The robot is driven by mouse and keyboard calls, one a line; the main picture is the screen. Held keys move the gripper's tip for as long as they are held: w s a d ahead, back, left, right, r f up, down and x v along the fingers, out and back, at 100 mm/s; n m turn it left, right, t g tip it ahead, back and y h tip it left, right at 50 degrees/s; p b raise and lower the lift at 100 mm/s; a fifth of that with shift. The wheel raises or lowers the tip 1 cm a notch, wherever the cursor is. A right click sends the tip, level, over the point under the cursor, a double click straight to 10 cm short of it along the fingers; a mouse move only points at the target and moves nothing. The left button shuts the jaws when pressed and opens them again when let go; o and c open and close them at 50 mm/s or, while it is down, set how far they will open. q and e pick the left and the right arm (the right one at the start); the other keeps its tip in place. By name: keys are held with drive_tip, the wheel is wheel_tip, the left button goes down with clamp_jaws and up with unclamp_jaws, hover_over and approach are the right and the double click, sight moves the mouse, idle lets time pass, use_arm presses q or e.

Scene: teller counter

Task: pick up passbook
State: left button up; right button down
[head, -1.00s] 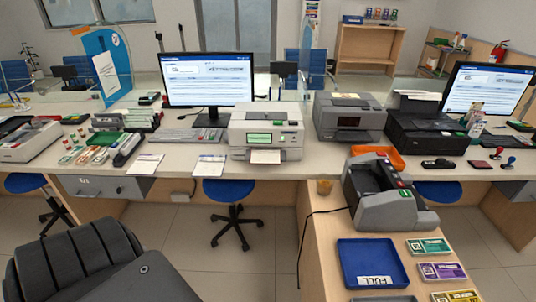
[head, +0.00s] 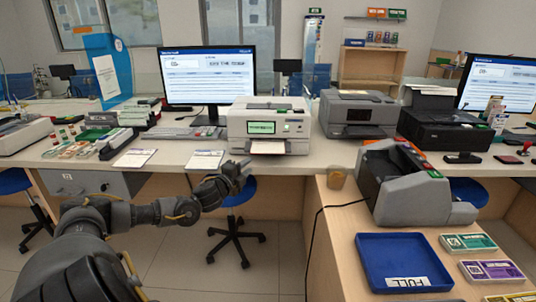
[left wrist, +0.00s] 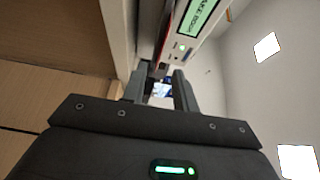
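No thing is clearly readable as a passbook. A pale sheet or booklet (head: 268,147) sticks out of the front slot of the white printer (head: 268,122). A small dark red flat item (head: 508,159) lies on the counter at the far right; I cannot tell what it is. My left gripper (head: 241,172) is below and slightly left of the printer's slot, in front of the counter edge. In the left wrist view its fingers (left wrist: 160,88) stand apart with nothing held between them, and the printer (left wrist: 192,30) shows close above. My right gripper is out of view.
Two printed slips (head: 134,158) (head: 206,160) lie on the counter left of the printer. A keyboard (head: 181,132) and monitor (head: 208,75) stand behind. A grey counting machine (head: 410,185) and blue tray (head: 402,262) occupy the right side counter. A stool (head: 238,192) is under the counter.

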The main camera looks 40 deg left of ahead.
use_arm(q)
drive_tip(key=w+a, duration=0.2)
drive_tip(key=w, duration=0.8)
drive_tip(key=shift+w+r, duration=0.25)
drive_tip(key=shift+w, duration=0.15)
clamp_jaws()
